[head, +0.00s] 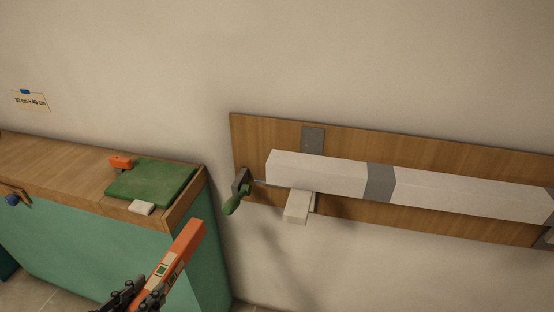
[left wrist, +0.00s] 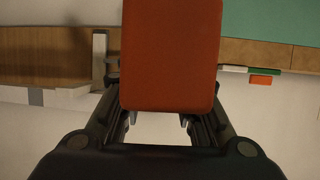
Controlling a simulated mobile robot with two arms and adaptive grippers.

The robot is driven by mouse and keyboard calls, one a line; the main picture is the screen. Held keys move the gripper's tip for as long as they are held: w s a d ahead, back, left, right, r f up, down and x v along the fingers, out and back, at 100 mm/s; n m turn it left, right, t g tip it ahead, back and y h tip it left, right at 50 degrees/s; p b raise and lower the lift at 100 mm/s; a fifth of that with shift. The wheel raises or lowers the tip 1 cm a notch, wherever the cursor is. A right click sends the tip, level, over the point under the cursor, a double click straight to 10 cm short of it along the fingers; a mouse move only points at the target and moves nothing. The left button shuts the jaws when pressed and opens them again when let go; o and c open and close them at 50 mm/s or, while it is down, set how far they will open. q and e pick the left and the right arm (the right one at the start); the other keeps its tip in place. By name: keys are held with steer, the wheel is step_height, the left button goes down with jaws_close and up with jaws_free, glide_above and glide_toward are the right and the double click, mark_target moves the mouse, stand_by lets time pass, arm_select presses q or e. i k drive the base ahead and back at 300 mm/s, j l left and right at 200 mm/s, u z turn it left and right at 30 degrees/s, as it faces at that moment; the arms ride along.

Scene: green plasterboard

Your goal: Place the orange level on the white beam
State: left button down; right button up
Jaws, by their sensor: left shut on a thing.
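The orange level (head: 178,255) is a long bar with small vial windows. My left gripper (head: 143,295) is shut on it, low in the head view, in front of the green cabinet. The level slants up to the right, clear of the beam. In the left wrist view the level (left wrist: 170,55) fills the top middle, between the fingers of the left gripper (left wrist: 160,118). The white beam (head: 320,173) runs along a wooden wall board at right, tilting down to the right, with a grey band around it. My right gripper is not in view.
A wooden-topped green cabinet (head: 60,232) stands at left, with a green board (head: 150,182), a small orange block (head: 121,162) and a white block (head: 142,208) on top. A green-handled crank (head: 236,200) and a white block (head: 298,206) stick out near the beam's left end.

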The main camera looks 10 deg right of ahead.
mark_target(473, 185)
steer(key=k+l, duration=0.1)
steer(key=l, duration=0.35)
steer(key=k+l, duration=0.15)
steer(key=l, duration=0.3)
steer(key=k+l, duration=0.1)
steer(key=l, duration=0.3)
steer(key=k+l, duration=0.1)
steer(key=l, duration=0.35)
steer(key=k+l, duration=0.15)
steer(key=l, duration=0.3)
steer(key=k+l, duration=0.1)
steer(key=l, duration=0.35)
steer(key=k+l, duration=0.1)
steer(key=l, duration=0.35)
steer(key=k+l, duration=0.15)
steer(key=l, duration=0.25)
steer(key=z, duration=0.05)
